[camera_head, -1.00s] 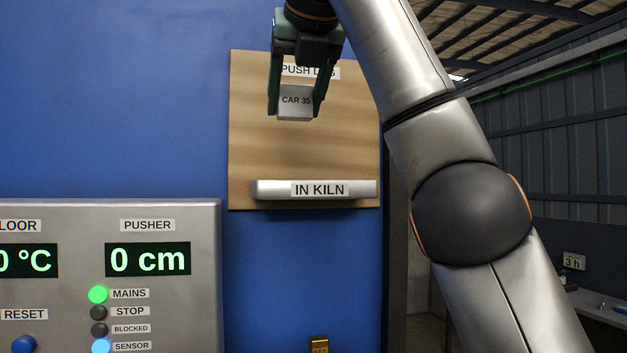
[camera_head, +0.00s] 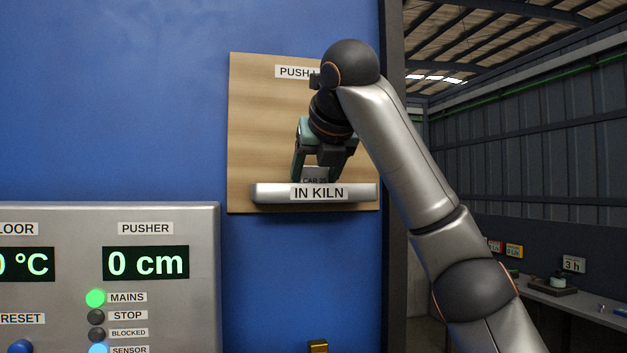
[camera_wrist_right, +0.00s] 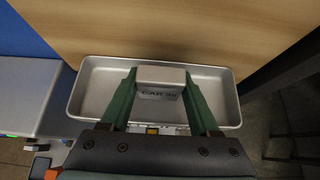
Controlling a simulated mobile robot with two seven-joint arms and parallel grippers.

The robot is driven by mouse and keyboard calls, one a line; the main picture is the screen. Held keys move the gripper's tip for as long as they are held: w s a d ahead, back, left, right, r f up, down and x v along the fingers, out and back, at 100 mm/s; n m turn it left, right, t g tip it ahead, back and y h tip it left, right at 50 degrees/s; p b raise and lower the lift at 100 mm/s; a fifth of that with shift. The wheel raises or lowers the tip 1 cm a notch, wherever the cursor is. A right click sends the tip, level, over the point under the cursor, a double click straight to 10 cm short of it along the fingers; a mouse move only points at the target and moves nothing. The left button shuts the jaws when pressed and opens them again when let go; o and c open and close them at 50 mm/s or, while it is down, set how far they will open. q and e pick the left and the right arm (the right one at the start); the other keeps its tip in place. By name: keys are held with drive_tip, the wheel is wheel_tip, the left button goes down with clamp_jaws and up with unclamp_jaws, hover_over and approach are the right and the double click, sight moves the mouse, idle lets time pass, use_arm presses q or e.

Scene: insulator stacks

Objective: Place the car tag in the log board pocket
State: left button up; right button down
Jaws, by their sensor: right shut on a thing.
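The car tag (camera_head: 315,174) is a small pale block marked "CAR 35". My right gripper (camera_head: 318,176) is shut on it, with one green finger on each side. In the head view the tag's lower part is hidden behind the front wall of the "IN KILN" pocket (camera_head: 270,194). In the right wrist view the tag (camera_wrist_right: 161,76) is between the fingertips (camera_wrist_right: 161,85), over the open metal pocket (camera_wrist_right: 88,92). I cannot tell whether it touches the pocket floor. The pocket is fixed low on the wooden log board (camera_head: 262,120). My left gripper is not in view.
A grey control panel (camera_head: 205,280) with a pusher display and lamps stands at the lower left. A blue wall (camera_head: 120,100) lies behind. A brass-coloured block (camera_head: 318,346) is below the board. A bench (camera_head: 560,300) stands far right.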

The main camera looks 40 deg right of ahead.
drive_tip(key=shift+f, duration=0.1)
drive_tip(key=shift+f, duration=0.15)
drive_tip(key=shift+c, duration=0.6)
unclamp_jaws()
drive_tip(key=shift+s+a+r, duration=0.1)
drive_tip(key=shift+s+r, duration=0.1)
drive_tip(key=shift+r, duration=0.1)
drive_tip(key=b+v, duration=0.1)
drive_tip(key=v, duration=1)
drive_tip(key=shift+s+a+r, duration=0.15)
drive_tip(key=shift+s+r, duration=0.05)
